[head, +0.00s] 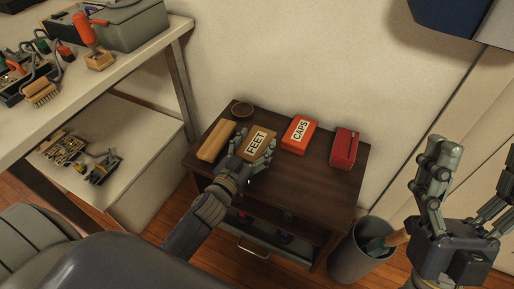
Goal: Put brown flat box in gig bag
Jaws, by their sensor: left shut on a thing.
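A brown flat box (257,141) with a white label reading FEET lies on a small dark wooden table. My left gripper (250,163) is at its near edge, with fingers on both sides, shut on it. The fingers cover the box's near part. My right gripper (470,190) is at the right edge of the head view, raised, with its fingers spread and nothing between them. I cannot make out a gig bag in this view.
On the dark table (313,183) are a tan block (216,140), a small round dish (242,109), an orange box marked CAPS (299,134) and a red box (343,148). A grey bin (351,259) stands front right. A tool-laden workbench (128,73) is at left.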

